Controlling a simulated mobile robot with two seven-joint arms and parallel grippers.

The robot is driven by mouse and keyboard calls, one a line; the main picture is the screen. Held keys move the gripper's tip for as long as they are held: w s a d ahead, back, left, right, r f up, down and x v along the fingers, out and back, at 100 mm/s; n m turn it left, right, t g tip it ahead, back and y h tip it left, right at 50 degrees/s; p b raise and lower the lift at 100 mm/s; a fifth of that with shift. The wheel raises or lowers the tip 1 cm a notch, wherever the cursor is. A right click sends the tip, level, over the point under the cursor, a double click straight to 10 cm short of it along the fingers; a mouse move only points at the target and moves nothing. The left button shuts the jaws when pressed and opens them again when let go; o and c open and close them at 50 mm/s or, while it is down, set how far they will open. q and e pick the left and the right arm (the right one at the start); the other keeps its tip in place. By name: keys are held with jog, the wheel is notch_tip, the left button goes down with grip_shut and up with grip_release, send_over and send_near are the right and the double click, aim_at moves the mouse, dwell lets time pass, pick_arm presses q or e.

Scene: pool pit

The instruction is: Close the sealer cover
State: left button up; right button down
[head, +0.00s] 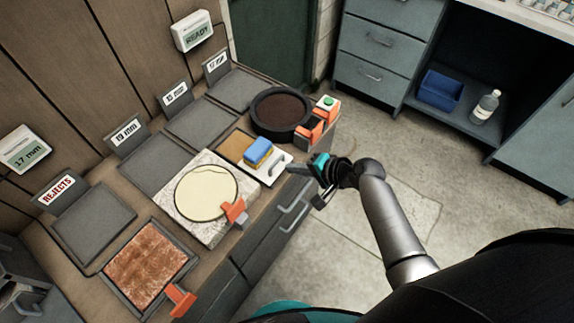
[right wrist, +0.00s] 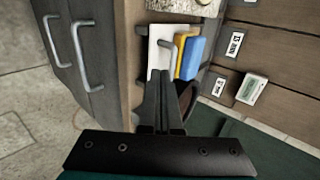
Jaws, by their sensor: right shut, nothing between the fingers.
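A flat white panel with a raised grey handle (head: 268,178) lies at the front edge of the counter; I take it for the sealer cover, though no label shows. A blue block with a yellow side (head: 258,151) stands beside the handle. In the right wrist view the white panel (right wrist: 155,62) and blue block (right wrist: 193,57) lie just beyond the fingers. My right gripper (head: 293,169) is shut and empty, close to the panel's right end; contact cannot be told. My left gripper is not in view.
Drawer handles (head: 292,219) protrude below the counter edge. Open floor lies to the right.

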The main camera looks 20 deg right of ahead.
aim_at(253, 145)
jog(key=shift+w+a+f, duration=0.2)
jog(key=shift+w+a, duration=0.6)
jog(key=shift+w, duration=0.2)
jog(key=w+a, duration=0.2)
jog(key=w+a+b, duration=0.1)
jog(key=w+a, duration=0.1)
jog(key=w, duration=0.1)
jog(key=w+a+b, duration=0.1)
jog(key=w+a, duration=0.1)
jog(key=w, duration=0.1)
jog(key=shift+w+a, duration=0.1)
jog(key=shift+a, duration=0.1)
jog(key=shift+w+a, duration=0.2)
jog(key=shift+w, duration=0.05)
jog(key=shift+r, duration=0.1)
jog(key=shift+a, duration=0.1)
